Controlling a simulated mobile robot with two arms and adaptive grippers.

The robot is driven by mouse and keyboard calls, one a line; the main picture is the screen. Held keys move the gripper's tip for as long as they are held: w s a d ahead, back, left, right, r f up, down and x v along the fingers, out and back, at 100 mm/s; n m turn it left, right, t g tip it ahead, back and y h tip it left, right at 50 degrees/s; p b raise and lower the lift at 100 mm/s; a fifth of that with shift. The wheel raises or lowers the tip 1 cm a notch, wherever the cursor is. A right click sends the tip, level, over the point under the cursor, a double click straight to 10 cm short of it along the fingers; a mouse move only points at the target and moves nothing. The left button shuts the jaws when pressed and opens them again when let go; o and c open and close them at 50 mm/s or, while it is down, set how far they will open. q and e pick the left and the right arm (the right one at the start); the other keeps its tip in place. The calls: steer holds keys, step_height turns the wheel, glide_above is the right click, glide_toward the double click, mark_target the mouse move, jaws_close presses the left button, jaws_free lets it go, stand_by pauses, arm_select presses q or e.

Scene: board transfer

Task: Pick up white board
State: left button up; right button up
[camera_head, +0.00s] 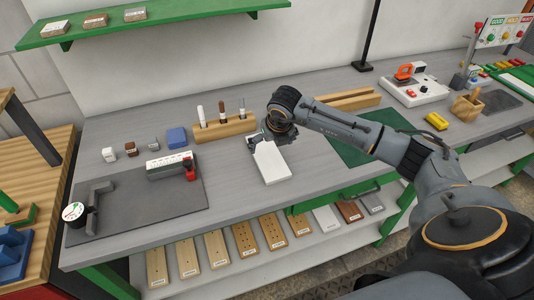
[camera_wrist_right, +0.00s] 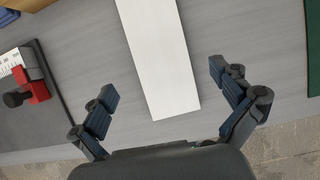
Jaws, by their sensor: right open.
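The white board (camera_head: 270,163) lies flat on the grey workbench, near its front edge, in the head view. In the right wrist view the white board (camera_wrist_right: 160,55) runs from the top edge down to a point between and beyond my fingers. My right gripper (camera_head: 262,140) is over the far end of the board and hides part of it. In the wrist view my right gripper (camera_wrist_right: 168,98) is open, with one finger on each side of the board and clear space between them. My left gripper is in neither view.
A wooden tool block (camera_head: 225,129) stands behind the board. A green mat (camera_head: 350,145) is to the right. Several wooden boards (camera_head: 215,248) lie on the lower shelf.

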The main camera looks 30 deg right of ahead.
mark_target(267, 155)
steer(key=shift+w+f, duration=0.15)
steer(key=shift+f, duration=0.2)
steer(key=shift+w+f+p, duration=0.15)
steer(key=shift+f+p, duration=0.3)
steer(key=shift+p, duration=0.05)
steer(key=p+x, duration=0.1)
steer(key=x, duration=0.2)
steer(key=shift+w+f+p, duration=0.15)
steer(key=shift+f+p, duration=0.05)
steer(key=shift+p, duration=0.1)
steer(key=shift+w+d+f, duration=0.15)
steer(key=shift+w+f, duration=0.05)
steer(key=shift+f, duration=0.3)
steer(key=shift+r, duration=0.1)
steer(key=c, duration=1.4)
